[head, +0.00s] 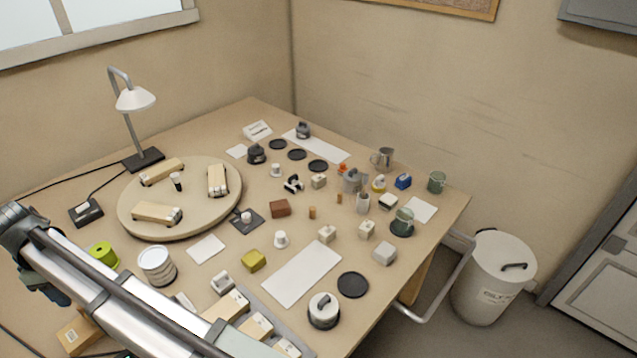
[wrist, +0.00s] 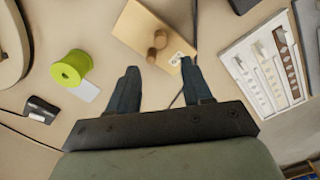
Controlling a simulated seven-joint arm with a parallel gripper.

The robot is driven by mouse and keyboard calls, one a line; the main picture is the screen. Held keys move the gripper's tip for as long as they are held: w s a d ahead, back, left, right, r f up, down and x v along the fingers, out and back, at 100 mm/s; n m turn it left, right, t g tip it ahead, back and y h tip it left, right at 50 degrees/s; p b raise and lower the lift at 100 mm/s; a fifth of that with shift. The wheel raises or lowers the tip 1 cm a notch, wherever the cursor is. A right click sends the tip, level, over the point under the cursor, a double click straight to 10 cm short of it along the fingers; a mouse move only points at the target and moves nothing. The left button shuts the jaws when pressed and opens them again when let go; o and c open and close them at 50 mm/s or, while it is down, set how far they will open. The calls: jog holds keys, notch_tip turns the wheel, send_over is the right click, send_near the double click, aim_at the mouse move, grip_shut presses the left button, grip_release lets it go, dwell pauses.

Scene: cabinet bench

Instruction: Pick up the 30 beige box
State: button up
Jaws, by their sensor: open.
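A beige box (wrist: 147,32) with a small printed label lies on the bench, seen ahead of the fingertips in the wrist view. Two brown round knobs or pegs show on its top. A labelled beige box (head: 78,336) also shows at the lower left of the head view, partly behind my arm; it looks like the same one. I cannot read a 30 on it. My gripper (wrist: 160,68) is open and empty, its fingers apart and pointing toward the box's near edge. I cannot make out the fingers in the head view.
A green spool (wrist: 70,68) lies left of the gripper, and a white tray (wrist: 236,58) with strips lies right. A dark cable runs beside the box. Other beige boxes sit on a round board (head: 190,225) and near the front edge. Many small items crowd the bench.

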jog(key=shift+o, duration=0.3)
jog(key=shift+o, duration=1.2)
jog(key=m, duration=3)
send_over(319, 177)
jog(key=f, duration=0.2)
notch_tip(319, 177, down, 14)
jog(key=shift+r, duration=0.15)
